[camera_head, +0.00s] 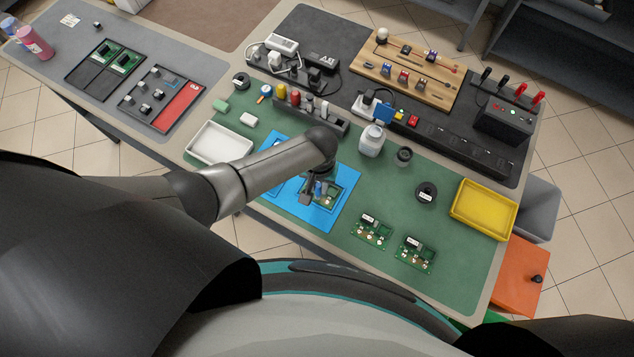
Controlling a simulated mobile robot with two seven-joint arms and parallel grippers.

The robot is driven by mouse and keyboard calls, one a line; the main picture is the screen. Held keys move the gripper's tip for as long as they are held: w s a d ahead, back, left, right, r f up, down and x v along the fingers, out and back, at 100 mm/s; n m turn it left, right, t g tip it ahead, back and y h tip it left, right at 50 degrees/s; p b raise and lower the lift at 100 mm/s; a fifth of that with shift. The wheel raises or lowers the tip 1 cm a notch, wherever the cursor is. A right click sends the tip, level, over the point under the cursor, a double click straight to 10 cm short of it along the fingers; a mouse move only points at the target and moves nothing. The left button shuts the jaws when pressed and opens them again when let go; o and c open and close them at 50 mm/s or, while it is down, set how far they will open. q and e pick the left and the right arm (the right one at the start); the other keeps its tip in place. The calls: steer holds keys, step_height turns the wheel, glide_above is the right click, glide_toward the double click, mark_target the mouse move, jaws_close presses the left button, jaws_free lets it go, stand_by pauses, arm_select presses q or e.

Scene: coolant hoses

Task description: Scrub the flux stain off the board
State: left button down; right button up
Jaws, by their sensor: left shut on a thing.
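A green circuit board (328,199) lies in a blue holder on the blue mat (289,200), near the middle of the bench. My left gripper (317,191) reaches over it from the left, pointing down. It is shut on a small tool with some blue on it, mostly hidden by the fingers. The tool's lower end is at or just above the board; I cannot tell whether it touches. The gripper covers part of the board, and I cannot make out the flux stain. My right gripper is out of view.
Two more boards (371,229) (414,253) lie on the green mat to the right. A white bottle (371,140), a dark jar (403,156) and a black round container (426,193) stand behind. A white tray (217,143) is left, a yellow tray (484,209) right. A tool rack (311,114) stands behind the gripper.

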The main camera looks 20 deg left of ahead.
arm_select(q)
steer(key=shift+s+d, duration=0.1)
steer(key=shift+s, duration=0.05)
steer(key=shift+r+p, duration=0.35)
steer(key=shift+r, duration=1.15)
steer(key=shift+s+d+f+b, duration=0.15)
steer(key=shift+d+f+b, duration=0.65)
steer(key=shift+d+f, duration=0.35)
steer(key=shift+f, duration=0.35)
steer(key=shift+d, duration=0.2)
